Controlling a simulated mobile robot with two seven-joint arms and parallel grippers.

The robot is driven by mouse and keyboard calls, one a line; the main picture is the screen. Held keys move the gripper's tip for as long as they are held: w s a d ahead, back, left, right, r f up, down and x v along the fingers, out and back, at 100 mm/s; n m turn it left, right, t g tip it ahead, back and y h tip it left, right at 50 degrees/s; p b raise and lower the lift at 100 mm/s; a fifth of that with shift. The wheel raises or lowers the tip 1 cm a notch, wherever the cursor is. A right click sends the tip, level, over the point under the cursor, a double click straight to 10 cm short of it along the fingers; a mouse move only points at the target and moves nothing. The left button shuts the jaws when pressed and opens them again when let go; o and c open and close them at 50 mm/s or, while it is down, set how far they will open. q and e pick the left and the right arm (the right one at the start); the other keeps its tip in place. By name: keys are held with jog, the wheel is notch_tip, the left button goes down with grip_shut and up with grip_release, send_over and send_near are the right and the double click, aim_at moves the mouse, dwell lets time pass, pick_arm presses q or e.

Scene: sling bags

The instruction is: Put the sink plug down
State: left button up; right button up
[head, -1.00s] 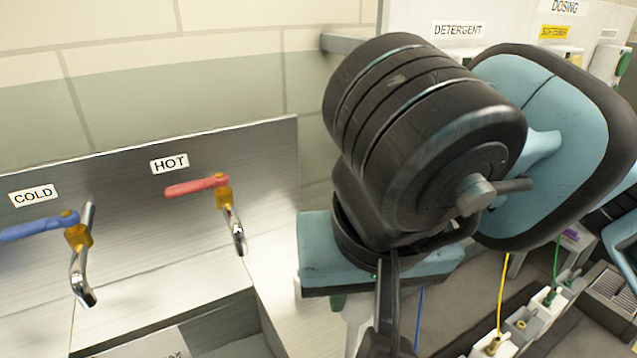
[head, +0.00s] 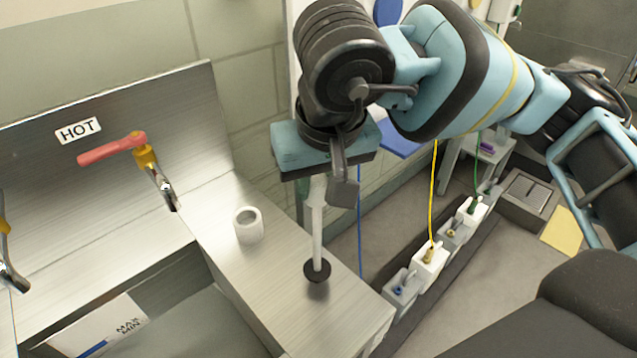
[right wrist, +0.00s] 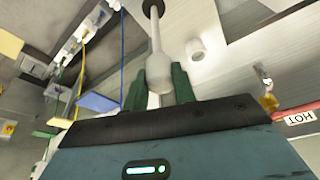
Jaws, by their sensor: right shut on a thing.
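The sink plug has a black disc (head: 317,271) at the bottom of a long pale stem. It stands upright over the steel drainboard (head: 280,285), right of the sink. I cannot tell whether the disc touches the steel. My right gripper (head: 318,187) is above it, pointing down. In the right wrist view, the green fingers of my right gripper (right wrist: 159,84) are closed around the plug's white handle (right wrist: 160,66), with the black disc at the far end of the stem. My left gripper is not in view.
A small white cup (head: 249,225) stands on the drainboard, left of the plug. The sink basin (head: 190,325) lies lower left, below the red-handled hot tap (head: 130,147). White sockets with cables (head: 430,265) run beyond the drainboard's right edge. Bare steel lies in front of the plug.

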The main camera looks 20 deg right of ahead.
jog(key=shift+f, duration=0.6)
jog(key=shift+f, duration=0.2)
jog(key=o, duration=1)
jog(key=shift+r, duration=0.1)
jog(key=shift+o, duration=0.2)
jog(key=v, duration=1.2)
jog(key=shift+r, duration=0.2)
